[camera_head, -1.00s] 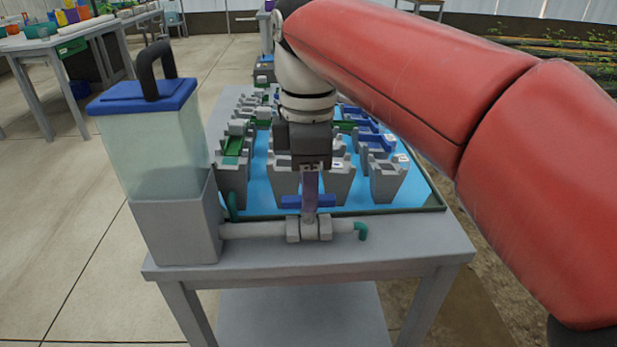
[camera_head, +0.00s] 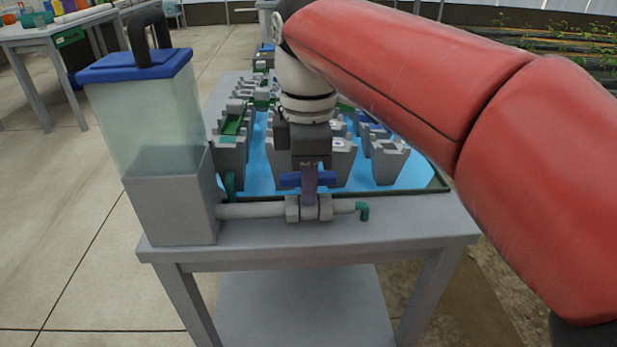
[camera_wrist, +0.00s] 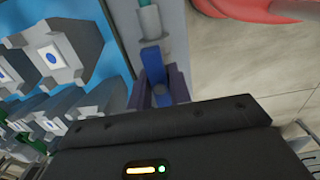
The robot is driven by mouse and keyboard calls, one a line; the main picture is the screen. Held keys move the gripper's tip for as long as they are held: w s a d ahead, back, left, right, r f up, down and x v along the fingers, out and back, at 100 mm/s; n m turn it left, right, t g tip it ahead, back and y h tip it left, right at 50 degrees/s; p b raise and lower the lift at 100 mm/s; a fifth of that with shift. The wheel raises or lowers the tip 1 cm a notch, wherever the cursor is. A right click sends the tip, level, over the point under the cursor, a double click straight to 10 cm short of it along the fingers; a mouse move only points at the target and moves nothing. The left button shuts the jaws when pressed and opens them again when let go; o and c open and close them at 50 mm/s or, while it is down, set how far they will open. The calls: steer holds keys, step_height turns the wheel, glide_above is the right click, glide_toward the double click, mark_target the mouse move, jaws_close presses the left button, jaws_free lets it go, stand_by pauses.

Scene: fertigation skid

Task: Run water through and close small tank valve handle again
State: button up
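The small tank (camera_head: 155,125) with a blue lid and black top handle stands at the left end of the near table, cloudy pale inside. A grey outlet pipe (camera_head: 250,211) runs right from its base to a valve (camera_head: 308,209) and a green spout (camera_head: 363,211). The blue valve handle (camera_head: 308,180) lies along the pipe. My gripper (camera_head: 309,190) points down over the valve. In the wrist view, its purple fingers (camera_wrist: 159,88) stand apart on either side of the blue handle (camera_wrist: 152,58); firm contact does not show. No water shows at the spout.
The table (camera_head: 420,228) carries a blue tray (camera_head: 405,184) with several grey blocks right behind the valve. Another table (camera_head: 60,38) with coloured items stands at the back left. The floor (camera_head: 60,215) to the left is clear.

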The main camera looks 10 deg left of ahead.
jaws_close()
steer(key=m+p, duration=0.1)
steer(key=m, duration=0.1)
steer(key=shift+r+m+p, duration=0.2)
steer(key=shift+m+p, duration=0.1)
steer(key=shift+m, duration=0.1)
steer(key=m+p, duration=0.2)
steer(key=m, duration=0.3)
steer(key=shift+m, duration=0.4)
steer(key=m, duration=0.4)
steer(key=shift+f+m, duration=0.2)
steer(key=shift+m, duration=0.1)
steer(key=m, duration=0.6)
steer(key=o, duration=0.9)
jaws_free()
step_height(320, 180, up, 10)
